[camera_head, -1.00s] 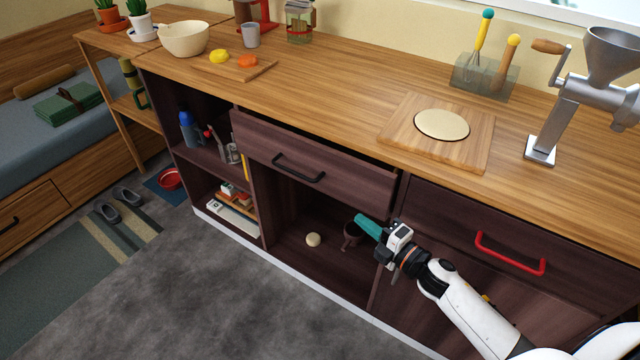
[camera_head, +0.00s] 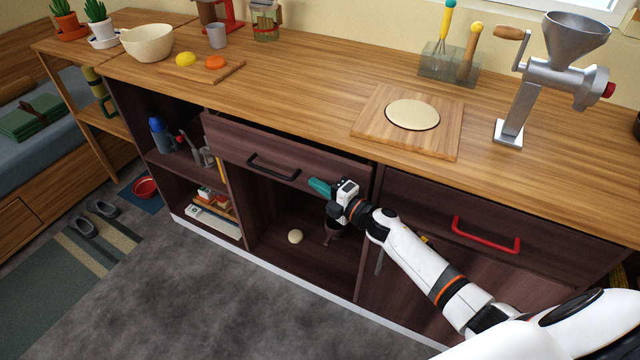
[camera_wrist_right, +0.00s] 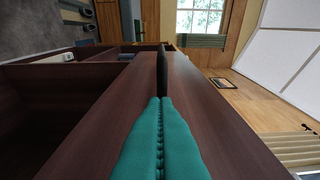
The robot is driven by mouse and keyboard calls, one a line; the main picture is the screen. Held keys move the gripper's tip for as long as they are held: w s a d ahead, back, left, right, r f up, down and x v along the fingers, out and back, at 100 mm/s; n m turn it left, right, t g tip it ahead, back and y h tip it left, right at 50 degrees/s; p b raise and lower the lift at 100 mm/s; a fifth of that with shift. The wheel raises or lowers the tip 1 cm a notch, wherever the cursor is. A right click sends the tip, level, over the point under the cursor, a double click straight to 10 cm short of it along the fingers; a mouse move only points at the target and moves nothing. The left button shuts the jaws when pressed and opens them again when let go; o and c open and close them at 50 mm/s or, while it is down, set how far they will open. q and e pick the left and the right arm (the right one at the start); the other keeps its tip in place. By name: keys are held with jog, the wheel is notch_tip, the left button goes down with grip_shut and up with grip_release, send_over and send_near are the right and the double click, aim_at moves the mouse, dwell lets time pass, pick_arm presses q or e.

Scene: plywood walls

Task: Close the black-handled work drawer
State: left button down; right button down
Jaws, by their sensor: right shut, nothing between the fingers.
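The black-handled drawer (camera_head: 318,168) is dark wood and stands out a little from the cabinet front, under the counter. Its black handle (camera_head: 273,167) is on the left part of the drawer front. My right gripper (camera_head: 319,187) is shut and empty, its teal fingers pointing left, near the lower right part of the drawer front. In the right wrist view the teal fingers (camera_wrist_right: 160,130) are pressed together, with the drawer front (camera_wrist_right: 205,115) behind them and the dark handle (camera_wrist_right: 162,70) ahead of the tips. Contact cannot be told. My left gripper is not in view.
A red-handled drawer (camera_head: 485,233) sits to the right. An open compartment below holds a pale round thing (camera_head: 295,236) and a dark mug (camera_head: 334,231). The counter (camera_head: 300,85) bears a cutting board (camera_head: 440,143), a grinder (camera_head: 540,80) and a bowl (camera_head: 147,43). Grey floor (camera_head: 200,300) is free in front.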

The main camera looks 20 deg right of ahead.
aim_at(327, 175)
jog(key=shift+w+d, duration=0.1)
jog(key=shift+d, duration=0.1)
jog(key=shift+w+d+f+b, duration=0.1)
jog(key=shift+w+d+b, duration=0.85)
jog(key=shift+d, duration=0.25)
jog(key=shift+w+d, duration=0.25)
jog(key=shift+d, duration=0.05)
jog(key=shift+r, duration=0.2)
